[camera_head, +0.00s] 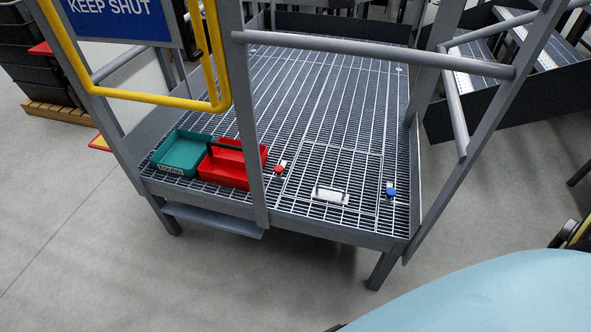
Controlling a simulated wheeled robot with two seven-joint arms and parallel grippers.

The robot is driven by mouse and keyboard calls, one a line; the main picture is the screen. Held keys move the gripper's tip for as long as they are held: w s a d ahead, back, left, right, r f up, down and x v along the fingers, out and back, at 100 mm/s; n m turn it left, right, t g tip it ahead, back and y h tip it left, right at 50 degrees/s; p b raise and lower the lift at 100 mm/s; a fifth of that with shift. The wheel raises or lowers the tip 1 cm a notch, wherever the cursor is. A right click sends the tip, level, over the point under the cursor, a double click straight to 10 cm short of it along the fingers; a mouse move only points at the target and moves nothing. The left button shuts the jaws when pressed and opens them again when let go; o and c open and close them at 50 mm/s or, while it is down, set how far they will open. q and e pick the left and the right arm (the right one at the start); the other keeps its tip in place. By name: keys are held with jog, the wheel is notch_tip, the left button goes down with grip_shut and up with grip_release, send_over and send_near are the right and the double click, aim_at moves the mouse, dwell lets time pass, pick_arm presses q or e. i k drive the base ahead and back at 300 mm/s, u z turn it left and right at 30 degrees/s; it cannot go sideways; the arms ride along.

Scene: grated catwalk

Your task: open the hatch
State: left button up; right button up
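The hatch (335,165) is a grated panel set flush in the floor of the catwalk platform, near its front edge. It looks closed. A pale handle or plate (331,195) lies at its front edge. A small part with a red knob (279,169) sits at its left side, and one with a blue knob (390,191) sits at its right side. How these parts are set is too small to tell. Neither of my grippers is in view.
A teal bin (182,152) and a red tote with a dark handle (232,165) stand on the grating left of the hatch. A yellow gate (150,97) with a "KEEP SHUT" sign (118,18) is at left. A grey rail (375,52) crosses above the platform. Steps (490,65) stand at right.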

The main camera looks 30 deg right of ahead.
aim_at(347, 180)
jog(key=z, duration=0.05)
jog(key=i, duration=0.85)
jog(key=z, duration=0.95)
jog(key=i, duration=0.55)
jog(key=z, duration=0.55)
